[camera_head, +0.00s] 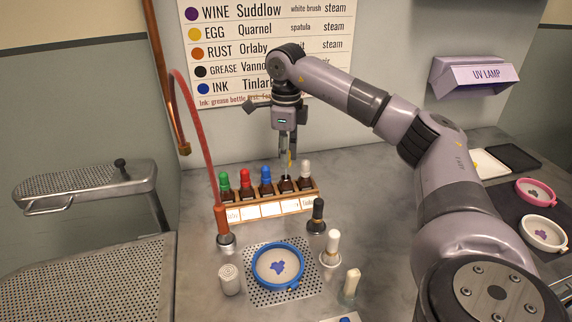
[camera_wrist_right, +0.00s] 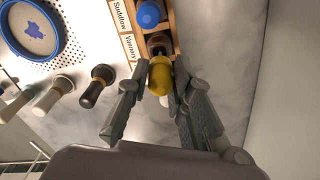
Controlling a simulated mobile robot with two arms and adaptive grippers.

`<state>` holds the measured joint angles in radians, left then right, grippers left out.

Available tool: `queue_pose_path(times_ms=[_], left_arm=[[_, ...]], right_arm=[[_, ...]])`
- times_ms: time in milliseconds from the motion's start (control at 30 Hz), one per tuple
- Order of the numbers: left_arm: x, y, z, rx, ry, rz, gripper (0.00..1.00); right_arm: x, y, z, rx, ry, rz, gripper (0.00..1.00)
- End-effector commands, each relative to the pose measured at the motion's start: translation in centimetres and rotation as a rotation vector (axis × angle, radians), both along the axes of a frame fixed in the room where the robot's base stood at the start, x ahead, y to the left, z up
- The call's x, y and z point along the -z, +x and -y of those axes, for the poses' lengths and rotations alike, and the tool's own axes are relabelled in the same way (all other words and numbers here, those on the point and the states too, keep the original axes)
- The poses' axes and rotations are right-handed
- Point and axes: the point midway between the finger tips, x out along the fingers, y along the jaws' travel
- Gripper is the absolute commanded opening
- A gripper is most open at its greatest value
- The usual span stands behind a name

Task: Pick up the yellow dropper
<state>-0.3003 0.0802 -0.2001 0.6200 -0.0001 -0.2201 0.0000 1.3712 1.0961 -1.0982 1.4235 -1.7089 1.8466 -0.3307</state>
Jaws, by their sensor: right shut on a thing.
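My right gripper (camera_head: 287,152) points down above the wooden bottle rack (camera_head: 270,209) at the back of the counter. It is shut on the yellow dropper (camera_wrist_right: 161,76), whose bulb sits between the fingers in the wrist view. In the head view only a thin strip of yellow shows at the fingers. The brown bottle (camera_head: 287,186) below it, fourth from the left in the rack, shows no bulb on top. I cannot tell whether the dropper's tip is clear of its neck. My left gripper is not in view.
Green (camera_head: 224,179), red (camera_head: 244,178), blue (camera_head: 265,173) and white (camera_head: 305,166) droppers stand in the same rack, close by. A blue hoop (camera_head: 278,286) lies on a perforated plate in front. Brushes in holders and a red hose (camera_head: 188,110) stand around it.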

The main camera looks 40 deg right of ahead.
Motion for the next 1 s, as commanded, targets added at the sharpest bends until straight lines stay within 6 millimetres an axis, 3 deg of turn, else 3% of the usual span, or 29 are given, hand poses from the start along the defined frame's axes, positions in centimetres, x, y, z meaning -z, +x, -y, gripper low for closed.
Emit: queue_pose_path(times_ms=[267, 333, 500, 700, 1000], left_arm=[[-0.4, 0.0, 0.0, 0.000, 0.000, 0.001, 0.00], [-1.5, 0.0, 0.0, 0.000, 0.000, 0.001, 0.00], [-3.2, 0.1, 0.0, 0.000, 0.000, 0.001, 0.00], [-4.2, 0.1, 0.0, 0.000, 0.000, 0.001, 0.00], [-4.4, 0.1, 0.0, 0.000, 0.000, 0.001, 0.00]], right_arm=[[-7.4, 0.1, -0.1, -0.001, 0.001, 0.005, 0.09], [-9.7, 0.1, 0.0, 0.000, -0.002, 0.005, 0.09], [-13.1, 0.0, 0.0, 0.000, 0.000, 0.003, 0.09], [-15.3, 0.0, 0.0, -0.001, 0.000, 0.001, 0.09], [-16.0, 0.0, 0.0, -0.001, 0.001, -0.001, 0.09]])
